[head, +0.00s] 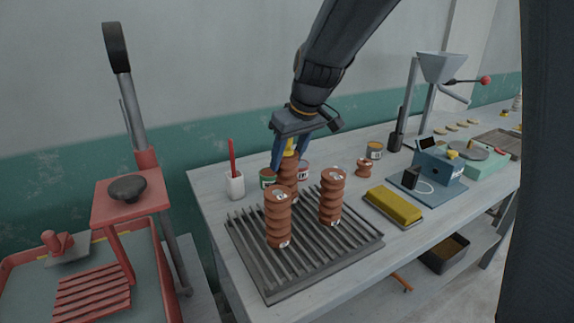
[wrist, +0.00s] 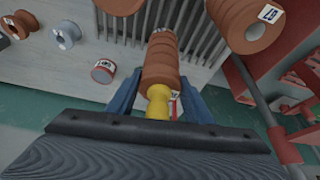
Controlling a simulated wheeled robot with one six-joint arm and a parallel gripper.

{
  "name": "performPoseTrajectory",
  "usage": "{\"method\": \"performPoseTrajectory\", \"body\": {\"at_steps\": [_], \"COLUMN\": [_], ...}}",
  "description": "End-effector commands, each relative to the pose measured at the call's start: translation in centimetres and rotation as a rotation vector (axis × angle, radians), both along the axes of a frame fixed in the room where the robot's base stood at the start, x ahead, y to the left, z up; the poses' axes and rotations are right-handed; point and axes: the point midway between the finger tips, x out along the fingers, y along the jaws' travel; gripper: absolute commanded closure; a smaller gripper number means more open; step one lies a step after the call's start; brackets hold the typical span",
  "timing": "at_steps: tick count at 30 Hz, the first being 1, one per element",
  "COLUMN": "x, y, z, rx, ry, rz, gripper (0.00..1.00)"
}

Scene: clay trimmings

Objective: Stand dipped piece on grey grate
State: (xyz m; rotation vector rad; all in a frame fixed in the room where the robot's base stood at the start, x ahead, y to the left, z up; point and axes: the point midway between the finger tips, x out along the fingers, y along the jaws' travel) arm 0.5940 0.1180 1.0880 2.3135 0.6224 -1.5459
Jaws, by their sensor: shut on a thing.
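The grey grate (head: 318,252) lies on the bench, its slats also showing in the wrist view (wrist: 128,30). My gripper (head: 290,155) is over its back left part, blue fingers pointing down. It is shut on a ribbed brown clay piece (head: 288,183) with a yellow upper end, seen between the fingers in the wrist view (wrist: 160,68). The piece is about upright. Its foot is partly hidden by the front piece, so I cannot tell whether it touches the slats. Two similar ribbed pieces stand on the grate, one in front (head: 278,218) and one to the right (head: 331,197).
The grate's right front is clear.

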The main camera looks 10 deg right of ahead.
Motion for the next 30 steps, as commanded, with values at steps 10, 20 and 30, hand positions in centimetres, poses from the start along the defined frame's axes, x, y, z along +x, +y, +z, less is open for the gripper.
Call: {"method": "performPoseTrajectory", "body": {"at_steps": [10, 20, 30], "x": [0.1, 0.0, 0.0], "y": [0.0, 0.0, 0.0], "z": [-2.3, -2.6, -2.6], "rx": [0.001, 0.000, 0.000], "ry": [-0.003, 0.000, 0.000], "rz": [0.000, 0.000, 0.000], "gripper": [1.00, 0.44, 0.35]}}
